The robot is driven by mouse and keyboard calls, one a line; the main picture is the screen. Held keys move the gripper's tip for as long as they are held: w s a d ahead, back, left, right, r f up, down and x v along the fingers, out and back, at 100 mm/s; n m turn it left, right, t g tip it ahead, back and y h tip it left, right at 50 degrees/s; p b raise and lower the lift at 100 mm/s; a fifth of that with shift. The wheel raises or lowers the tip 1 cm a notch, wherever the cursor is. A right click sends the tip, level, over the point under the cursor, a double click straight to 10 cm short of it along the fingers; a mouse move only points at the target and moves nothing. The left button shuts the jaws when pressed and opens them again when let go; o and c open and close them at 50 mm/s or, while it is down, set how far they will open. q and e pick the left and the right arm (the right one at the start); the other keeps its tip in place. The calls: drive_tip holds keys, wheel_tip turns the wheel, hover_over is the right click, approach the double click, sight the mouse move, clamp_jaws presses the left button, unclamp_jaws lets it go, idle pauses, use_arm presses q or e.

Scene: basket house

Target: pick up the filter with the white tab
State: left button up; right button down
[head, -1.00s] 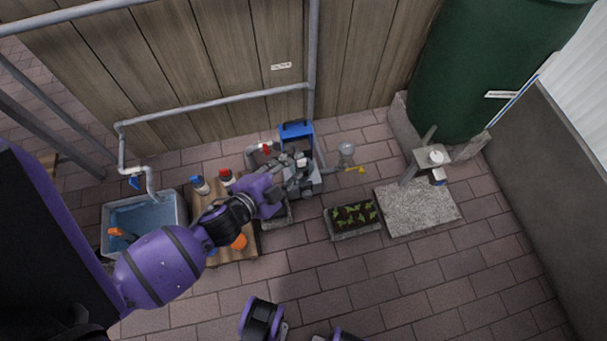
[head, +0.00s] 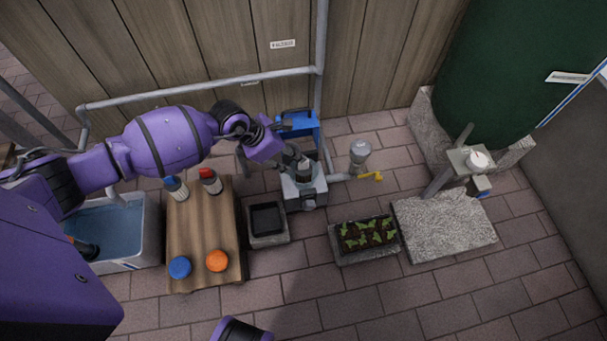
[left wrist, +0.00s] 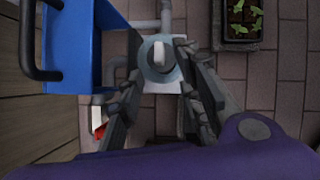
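The white tab (left wrist: 160,55) shows in the left wrist view, upright on the round grey filter top (left wrist: 158,76), which sits in the grey pump housing (head: 303,187). In the head view my gripper covers most of the filter. My left gripper (left wrist: 160,72) is open, with its fingers spread to either side of the filter top. In the head view this gripper (head: 302,164) is right over the housing. I cannot tell whether its fingers touch the filter. My right gripper is out of view.
A blue open box (left wrist: 75,45) stands close beside the pump, against the fence pipes. A shallow black tray (head: 266,218) and a wooden board (head: 205,225) with bottles and caps lie to the left. A planter (head: 364,257) is to the right.

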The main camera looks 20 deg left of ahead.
sight(304, 172)
use_arm(q)
drive_tip(key=shift+b+x, duration=0.5)
drive_tip(key=shift+x, duration=0.6)
drive_tip(key=b+x, duration=0.3)
drive_tip(key=x, duration=0.2)
drive_tip(key=shift+w+d+f+b, duration=0.15)
drive_tip(key=shift+w+f+b, duration=0.05)
drive_tip(key=shift+w+b, duration=0.15)
drive_tip(key=shift+r, duration=0.1)
drive_tip(key=shift+c, duration=0.5)
clamp_jaws()
